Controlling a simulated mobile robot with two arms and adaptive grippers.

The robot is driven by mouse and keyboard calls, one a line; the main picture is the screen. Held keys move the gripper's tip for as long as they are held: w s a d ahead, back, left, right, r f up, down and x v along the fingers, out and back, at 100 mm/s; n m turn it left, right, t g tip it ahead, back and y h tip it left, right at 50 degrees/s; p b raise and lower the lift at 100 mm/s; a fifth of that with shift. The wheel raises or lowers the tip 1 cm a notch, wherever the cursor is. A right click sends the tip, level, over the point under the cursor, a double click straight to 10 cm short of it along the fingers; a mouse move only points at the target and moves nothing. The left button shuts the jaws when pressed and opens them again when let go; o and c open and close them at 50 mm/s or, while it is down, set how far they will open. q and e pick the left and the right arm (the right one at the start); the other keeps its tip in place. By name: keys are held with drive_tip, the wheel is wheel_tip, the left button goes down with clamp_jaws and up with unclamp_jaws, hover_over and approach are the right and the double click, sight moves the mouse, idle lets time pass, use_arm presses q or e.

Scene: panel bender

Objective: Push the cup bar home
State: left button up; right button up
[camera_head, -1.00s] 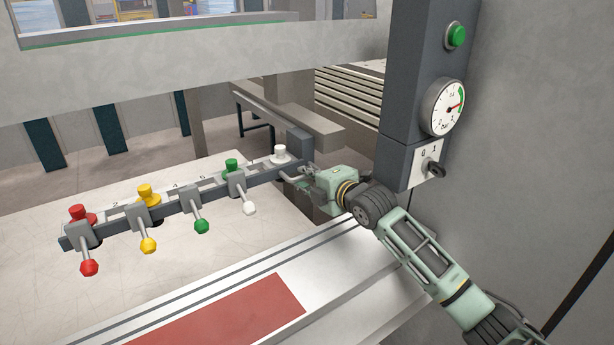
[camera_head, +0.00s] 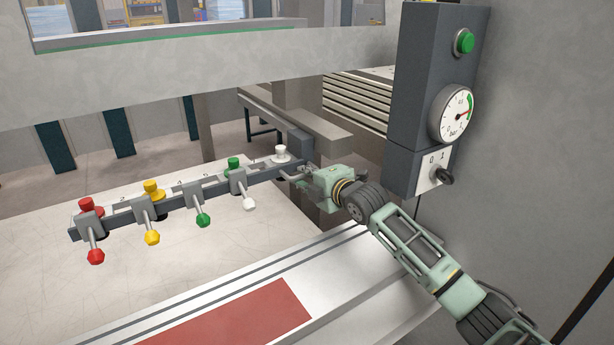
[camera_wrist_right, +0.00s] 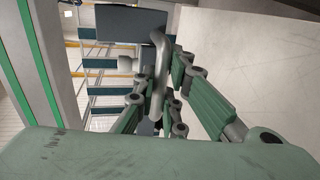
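The cup bar (camera_head: 178,206) is a dark grey bar running from lower left to upper right, over the pale table. It carries grey clamps with red, yellow, green and white ball levers. My right gripper (camera_head: 299,177) is at the bar's right end, with its fingers around a small metal handle. In the right wrist view the curved handle (camera_wrist_right: 158,75) stands between the fingers (camera_wrist_right: 162,85). Both fingers lie close to it; I cannot tell whether they press on it. My left gripper is not in view.
Red, yellow, green and white upright pieces (camera_head: 281,152) stand along the bar. A pale beam (camera_head: 200,72) crosses behind. The pale table (camera_head: 90,290) has free room in front.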

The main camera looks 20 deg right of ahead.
drive_tip(key=o, duration=0.4)
drive_tip(key=f+v, duration=0.3)
drive_tip(key=v, duration=1.1)
drive_tip(key=shift+s+r, duration=0.3)
drive_tip(key=shift+s, duration=0.35)
drive_tip(key=shift+d, duration=0.1)
